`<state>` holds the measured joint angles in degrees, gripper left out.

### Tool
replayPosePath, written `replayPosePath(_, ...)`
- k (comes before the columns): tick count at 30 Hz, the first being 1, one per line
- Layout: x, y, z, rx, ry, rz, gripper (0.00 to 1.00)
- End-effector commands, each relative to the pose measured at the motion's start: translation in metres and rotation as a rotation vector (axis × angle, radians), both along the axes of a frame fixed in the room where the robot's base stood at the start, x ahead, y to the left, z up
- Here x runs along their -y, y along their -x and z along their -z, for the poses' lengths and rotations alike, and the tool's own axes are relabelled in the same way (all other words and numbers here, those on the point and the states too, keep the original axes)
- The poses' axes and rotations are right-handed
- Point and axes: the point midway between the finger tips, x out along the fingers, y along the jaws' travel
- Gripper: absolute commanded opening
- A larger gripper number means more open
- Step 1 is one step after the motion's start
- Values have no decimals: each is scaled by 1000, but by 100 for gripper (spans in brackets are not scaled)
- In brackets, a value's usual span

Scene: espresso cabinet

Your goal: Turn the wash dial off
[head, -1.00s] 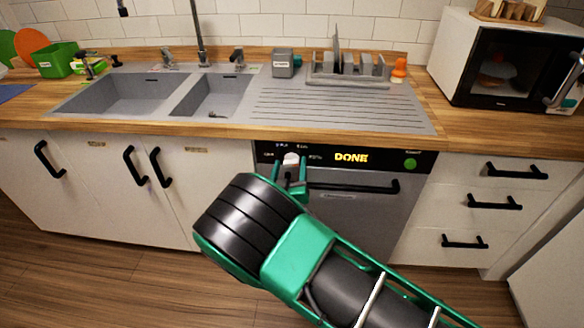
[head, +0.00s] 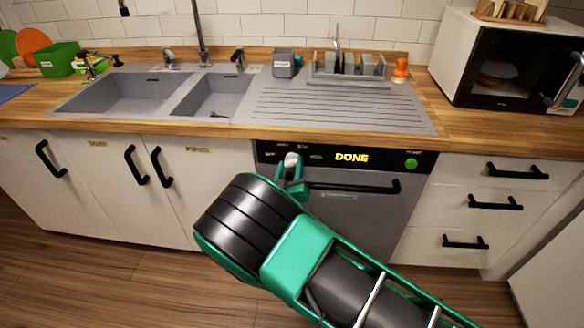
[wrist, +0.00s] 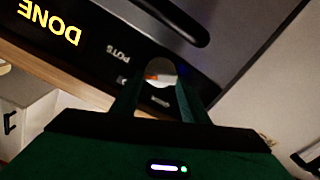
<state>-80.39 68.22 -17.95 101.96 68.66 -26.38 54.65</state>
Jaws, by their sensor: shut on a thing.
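The wash dial (head: 291,158) is a light, round knob on the dishwasher's black control strip (head: 384,161). My gripper (head: 291,167) is shut on it, with one finger on each side. In the wrist view the dial (wrist: 160,72) shows between the two green fingers, with an orange mark on its face. The word POTS is printed on the panel beside it; the other labels are partly hidden or too small to read. The strip's display (head: 352,157) reads DONE in yellow. A green round button (head: 411,163) is at the strip's right end.
The dishwasher's black bar handle (head: 365,187) runs just below and right of my gripper. The wooden counter edge (head: 345,140) overhangs above the strip. White cupboards (head: 100,210) stand to the left, and white drawers (head: 490,220) to the right.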

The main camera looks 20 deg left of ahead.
Motion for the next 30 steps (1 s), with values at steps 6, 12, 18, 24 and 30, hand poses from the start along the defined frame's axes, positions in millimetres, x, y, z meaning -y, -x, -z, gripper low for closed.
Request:
replayPosePath(6, -2, 0, 1, 44, 184, -2, 18)
replayPosePath(12, -4, 1, 1, 89, 369, -3, 18)
replayPosePath(18, -6, 1, 2, 135, 554, -4, 18)
replayPosePath(24, -7, 2, 4, 179, 738, -5, 18)
replayPosePath(30, -7, 2, 6, 222, 922, -5, 18)
